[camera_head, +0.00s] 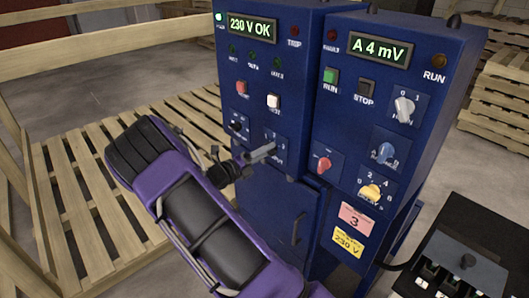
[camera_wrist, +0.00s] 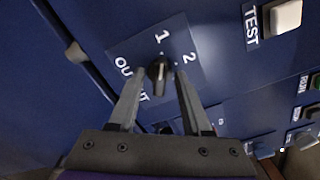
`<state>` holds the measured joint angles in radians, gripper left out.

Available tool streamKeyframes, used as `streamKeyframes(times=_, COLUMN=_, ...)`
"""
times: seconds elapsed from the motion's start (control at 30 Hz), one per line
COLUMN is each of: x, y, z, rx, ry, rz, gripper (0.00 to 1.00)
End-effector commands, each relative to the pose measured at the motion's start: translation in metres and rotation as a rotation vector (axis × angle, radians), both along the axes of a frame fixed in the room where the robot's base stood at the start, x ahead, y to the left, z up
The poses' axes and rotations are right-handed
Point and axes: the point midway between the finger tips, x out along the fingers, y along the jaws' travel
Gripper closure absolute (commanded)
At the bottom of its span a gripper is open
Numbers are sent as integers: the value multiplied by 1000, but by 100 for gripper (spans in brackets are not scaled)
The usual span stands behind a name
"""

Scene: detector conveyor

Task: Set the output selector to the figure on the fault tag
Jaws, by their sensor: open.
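The output selector (camera_wrist: 157,72) is a black knob on a blue plate marked OUTPUT, with 1 and 2 visible; a third figure is not clear. Its plate (camera_head: 284,141) also shows on the left cabinet in the head view, where my gripper covers the knob. My gripper (camera_wrist: 158,84) is open, with one finger at each side of the knob; I cannot tell whether they touch it. In the head view my gripper (camera_head: 262,154) is at the plate. The knob's pointing direction is unclear. A pink tag (camera_head: 357,212) on the right cabinet reads 3.
The left cabinet's display (camera_head: 250,27) reads 230 V OK. A white TEST button (camera_head: 273,101) and a small black knob (camera_head: 238,126) are close to the selector. The right cabinet has a red knob (camera_head: 322,164) and a yellow 230 V label (camera_head: 346,241). A wooden pallet (camera_head: 75,215) lies left.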

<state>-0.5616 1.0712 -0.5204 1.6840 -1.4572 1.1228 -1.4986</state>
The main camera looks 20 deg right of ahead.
Motion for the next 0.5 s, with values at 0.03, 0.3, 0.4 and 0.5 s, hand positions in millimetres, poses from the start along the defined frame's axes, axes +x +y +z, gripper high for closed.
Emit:
streamKeyframes(times=0.03, x=0, y=0, z=0, rx=0, ry=0, rz=0, gripper=51)
streamKeyframes(times=0.3, x=0, y=1, z=0, rx=0, ry=0, rz=0, gripper=98)
streamKeyframes(times=0.4, x=0, y=1, z=0, rx=0, ry=0, rz=0, gripper=100)
streamKeyframes(times=0.5, x=0, y=1, z=0, rx=0, ry=0, rz=0, gripper=100)
